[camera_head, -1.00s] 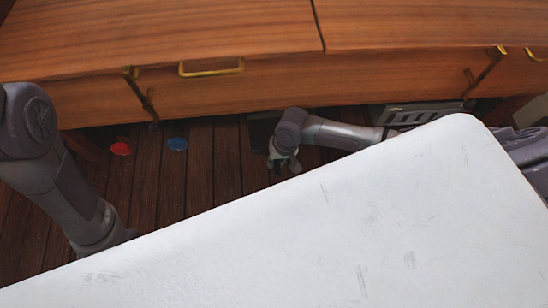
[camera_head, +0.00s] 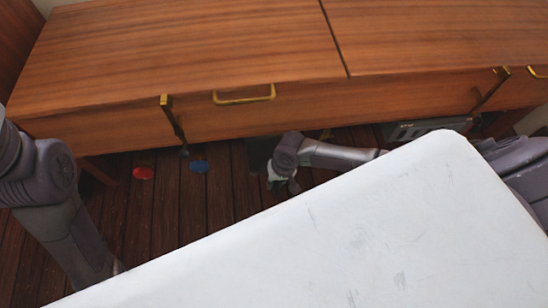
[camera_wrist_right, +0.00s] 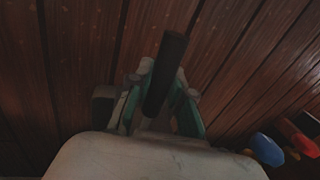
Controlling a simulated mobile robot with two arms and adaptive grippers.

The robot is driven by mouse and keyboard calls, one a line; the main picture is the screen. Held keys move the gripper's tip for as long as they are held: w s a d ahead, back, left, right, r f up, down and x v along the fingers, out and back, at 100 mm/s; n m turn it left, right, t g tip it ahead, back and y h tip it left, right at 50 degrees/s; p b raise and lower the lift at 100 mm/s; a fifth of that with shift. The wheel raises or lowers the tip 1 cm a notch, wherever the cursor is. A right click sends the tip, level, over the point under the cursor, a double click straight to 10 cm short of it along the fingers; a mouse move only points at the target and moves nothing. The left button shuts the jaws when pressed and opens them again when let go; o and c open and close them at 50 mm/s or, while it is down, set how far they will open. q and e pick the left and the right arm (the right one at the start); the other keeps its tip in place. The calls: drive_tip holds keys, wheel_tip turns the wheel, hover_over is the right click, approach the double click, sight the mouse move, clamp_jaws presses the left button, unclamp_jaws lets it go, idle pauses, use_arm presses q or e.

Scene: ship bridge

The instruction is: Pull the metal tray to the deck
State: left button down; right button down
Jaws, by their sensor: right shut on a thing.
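My right gripper (camera_head: 281,180) is low at the deck in front of the wooden cabinet. In the right wrist view it (camera_wrist_right: 160,100) is shut on a dark, narrow piece that stands up between its fingers. This looks like the metal tray (camera_wrist_right: 165,75) seen edge-on. In the head view a dark flat patch beside the gripper, under the cabinet's front edge, seems to be the tray (camera_head: 259,153); most of it is in shadow. My left arm comes in from the left, and its gripper is not in view.
The wooden cabinet (camera_head: 190,60) with brass handles overhangs the dark plank deck (camera_head: 170,215). A grey vented box (camera_head: 420,127) sits under the cabinet at right.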

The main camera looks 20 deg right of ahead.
drive_tip(key=c, duration=1)
unclamp_jaws()
drive_tip(key=r, duration=0.4)
drive_tip(key=d+r, duration=0.1)
drive_tip(key=r, duration=0.2)
drive_tip(key=d+r, duration=0.1)
drive_tip(key=r, duration=0.3)
drive_tip(key=shift+s+d+r, duration=0.15)
drive_tip(key=shift+s+r, duration=0.2)
